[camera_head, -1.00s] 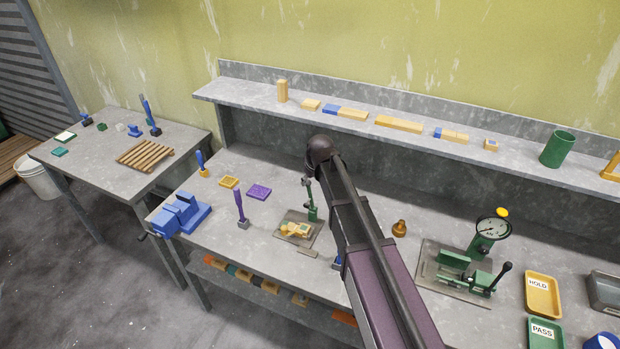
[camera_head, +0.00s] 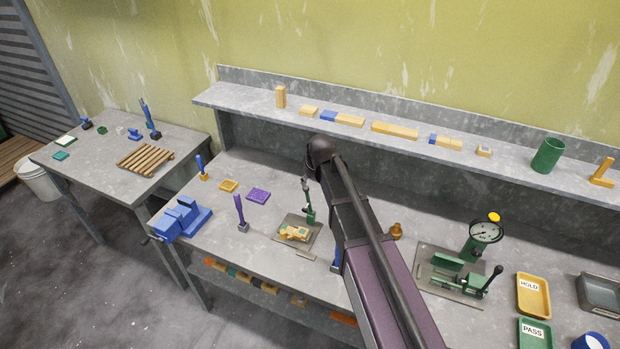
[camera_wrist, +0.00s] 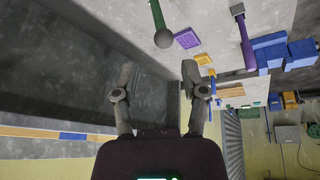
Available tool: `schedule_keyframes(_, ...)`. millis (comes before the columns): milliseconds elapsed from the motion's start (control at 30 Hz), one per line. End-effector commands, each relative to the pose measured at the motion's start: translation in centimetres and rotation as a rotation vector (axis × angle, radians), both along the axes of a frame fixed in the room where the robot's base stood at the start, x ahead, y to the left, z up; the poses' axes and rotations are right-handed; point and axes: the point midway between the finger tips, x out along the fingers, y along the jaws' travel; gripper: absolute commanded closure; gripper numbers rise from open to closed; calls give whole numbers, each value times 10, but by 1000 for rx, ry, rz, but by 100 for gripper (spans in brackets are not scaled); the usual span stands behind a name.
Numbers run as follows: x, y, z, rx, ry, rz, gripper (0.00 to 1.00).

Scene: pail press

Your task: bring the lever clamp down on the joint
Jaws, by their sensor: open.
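The lever clamp (camera_head: 309,212) is green and stands on a flat metal plate on the bench, its handle upright. The joint (camera_head: 294,233), pale yellow pieces, lies on the plate beside the clamp's base. In the wrist view a green lever with a dark ball knob (camera_wrist: 162,38) reaches down from the top edge; it appears to be the clamp's handle. My gripper (camera_wrist: 160,72) is open and empty, fingers spread to either side below the knob, apparently not touching it. In the head view my gripper cannot be made out, and my arm passes just right of the clamp.
A purple-handled tool (camera_head: 240,211) and a blue vise (camera_head: 183,219) stand left of the clamp. A green gauge press (camera_head: 470,258) is to the right, beyond my arm. A shelf (camera_head: 240,101) with several blocks runs along the wall behind.

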Motion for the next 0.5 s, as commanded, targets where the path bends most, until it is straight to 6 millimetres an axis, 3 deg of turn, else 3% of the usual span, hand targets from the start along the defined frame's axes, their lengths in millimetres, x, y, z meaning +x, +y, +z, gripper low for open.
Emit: schedule_keyframes(500, -11, -4, 26, 0, 0, 0, 44)
